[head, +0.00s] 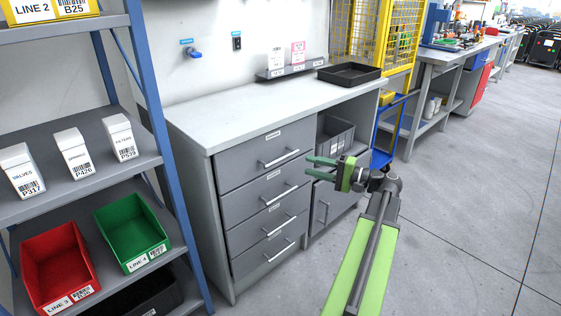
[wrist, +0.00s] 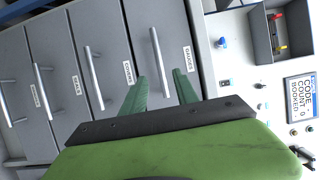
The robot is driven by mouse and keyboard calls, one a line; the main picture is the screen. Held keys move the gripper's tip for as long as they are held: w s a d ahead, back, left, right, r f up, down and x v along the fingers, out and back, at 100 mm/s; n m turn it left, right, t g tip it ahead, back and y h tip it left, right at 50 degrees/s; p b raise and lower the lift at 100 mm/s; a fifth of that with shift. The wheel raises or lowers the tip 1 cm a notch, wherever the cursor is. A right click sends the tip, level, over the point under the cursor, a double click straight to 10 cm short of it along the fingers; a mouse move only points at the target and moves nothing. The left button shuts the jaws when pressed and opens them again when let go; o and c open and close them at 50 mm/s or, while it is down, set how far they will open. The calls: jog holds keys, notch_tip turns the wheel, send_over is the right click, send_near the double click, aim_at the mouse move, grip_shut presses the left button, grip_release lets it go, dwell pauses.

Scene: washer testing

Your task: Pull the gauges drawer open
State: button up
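The gauges drawer (head: 262,152) appears to be the top one in the grey drawer unit under the bench; its small label looks like "GAUGES" in the wrist view. It is shut, with a straight silver bar handle (head: 279,158) that also shows in the wrist view (wrist: 161,62). My gripper (head: 309,167) is open and empty, right of the handle in the head view. In the wrist view its two green fingers (wrist: 162,82) lie on either side of the lower end of the handle. I cannot tell whether they touch it.
Several lower drawers (head: 265,205) are shut. The bench top (head: 235,118) holds a black tray (head: 349,73). A grey bin (head: 335,138) sits on the shelf to the right. A blue-framed rack (head: 160,130) stands left; open floor (head: 460,200) lies right.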

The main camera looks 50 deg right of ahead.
aim_at(284, 159)
jog(key=x, duration=1.1)
jog(key=shift+w, duration=0.2)
grip_shut()
dwell(0.7)
